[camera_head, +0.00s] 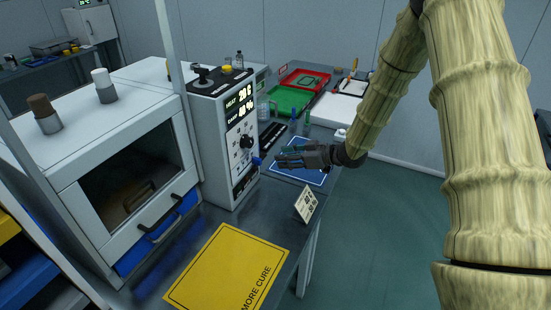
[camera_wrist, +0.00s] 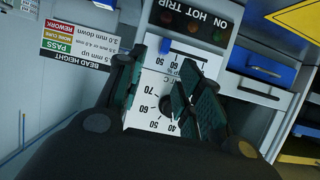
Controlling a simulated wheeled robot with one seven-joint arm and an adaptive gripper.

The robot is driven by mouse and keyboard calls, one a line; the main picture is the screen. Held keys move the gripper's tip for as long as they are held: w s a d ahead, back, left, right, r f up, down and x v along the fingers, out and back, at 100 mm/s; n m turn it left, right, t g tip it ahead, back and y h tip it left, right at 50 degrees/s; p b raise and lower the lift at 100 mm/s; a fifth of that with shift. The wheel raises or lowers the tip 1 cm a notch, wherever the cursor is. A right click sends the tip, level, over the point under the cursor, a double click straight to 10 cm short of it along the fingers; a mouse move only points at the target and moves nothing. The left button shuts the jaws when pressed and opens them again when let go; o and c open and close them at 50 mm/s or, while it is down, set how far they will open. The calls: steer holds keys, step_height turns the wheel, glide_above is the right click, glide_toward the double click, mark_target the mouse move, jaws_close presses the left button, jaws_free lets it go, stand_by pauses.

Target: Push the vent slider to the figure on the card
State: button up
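My gripper (camera_head: 290,156) is in front of the control panel (camera_head: 240,118), pointing left toward it. In the wrist view its two dark green fingers (camera_wrist: 158,78) stand apart with nothing held between them. A small blue tab (camera_wrist: 165,45), which looks like the slider, lies beyond the fingertips beside a printed scale; its exact setting is too small to read. A blue piece shows low on the panel in the head view (camera_head: 257,161). A small printed card (camera_head: 307,203) stands on the bench; its figure is not legible.
A dark round dial (camera_wrist: 168,104) lies behind the fingers. Indicator lights (camera_wrist: 192,24) and a bead height label (camera_wrist: 78,45) are near. The white oven (camera_head: 130,170) stands left of the panel. A yellow mat (camera_head: 225,268) lies in front; green and red trays (camera_head: 290,98) lie behind.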

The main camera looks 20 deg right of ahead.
steer(key=shift+v, duration=1.05)
